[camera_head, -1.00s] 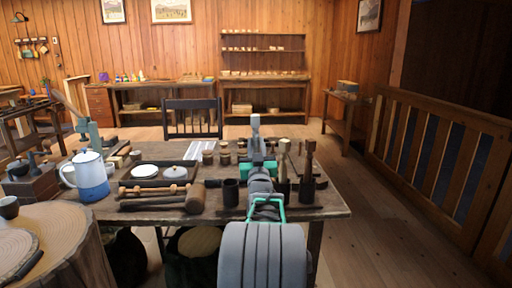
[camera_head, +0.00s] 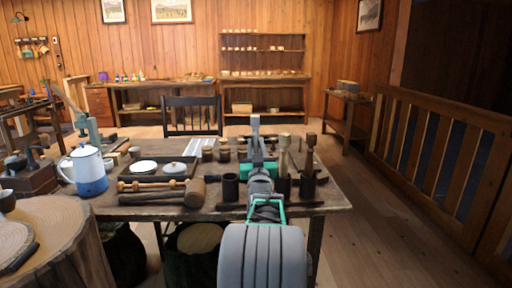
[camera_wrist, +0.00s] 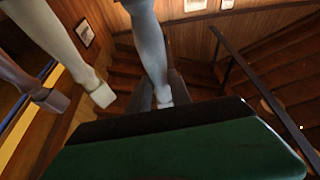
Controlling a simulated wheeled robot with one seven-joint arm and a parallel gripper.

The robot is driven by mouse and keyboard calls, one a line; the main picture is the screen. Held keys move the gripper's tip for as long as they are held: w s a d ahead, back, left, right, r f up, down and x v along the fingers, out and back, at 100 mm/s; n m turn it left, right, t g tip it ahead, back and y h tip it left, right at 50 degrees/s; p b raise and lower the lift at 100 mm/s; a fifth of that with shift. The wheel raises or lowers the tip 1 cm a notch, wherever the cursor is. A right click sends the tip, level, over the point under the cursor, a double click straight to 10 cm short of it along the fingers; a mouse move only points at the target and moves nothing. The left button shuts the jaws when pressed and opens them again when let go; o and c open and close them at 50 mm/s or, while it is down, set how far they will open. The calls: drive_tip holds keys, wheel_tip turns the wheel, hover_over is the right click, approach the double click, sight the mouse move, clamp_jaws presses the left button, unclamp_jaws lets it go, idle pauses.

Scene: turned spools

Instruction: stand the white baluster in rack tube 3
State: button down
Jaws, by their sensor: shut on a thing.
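The white baluster (camera_head: 255,128) stands roughly upright in my gripper (camera_head: 257,156), above the table behind the row of dark tubes. In the wrist view my gripper (camera_wrist: 166,92) is shut on the white baluster (camera_wrist: 150,45); its top runs out of the picture. A dark empty-looking rack tube (camera_head: 230,187) stands left of my arm. To the right, a cream baluster (camera_head: 284,157) and a brown baluster (camera_head: 309,158) stand in two more tubes. Both also show in the wrist view, cream (camera_wrist: 62,38) and brown (camera_wrist: 28,85). My arm hides the rack's middle; tube numbers are not readable.
Several small spools stand behind the tubes. A chair (camera_head: 192,115) is behind the table. A stump (camera_head: 75,245) stands front left.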

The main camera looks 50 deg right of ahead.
wheel_tip(320, 180, down, 3)
drive_tip(key=b, duration=0.3)
drive_tip(key=shift+r, duration=0.1)
idle(0.5)
drive_tip(key=c, duration=1.1)
unclamp_jaws()
drive_tip(key=shift+a, duration=0.1)
drive_tip(key=v, duration=0.7)
drive_tip(key=shift+s+a+f, duration=0.2)
drive_tip(key=shift+a+f, duration=0.05)
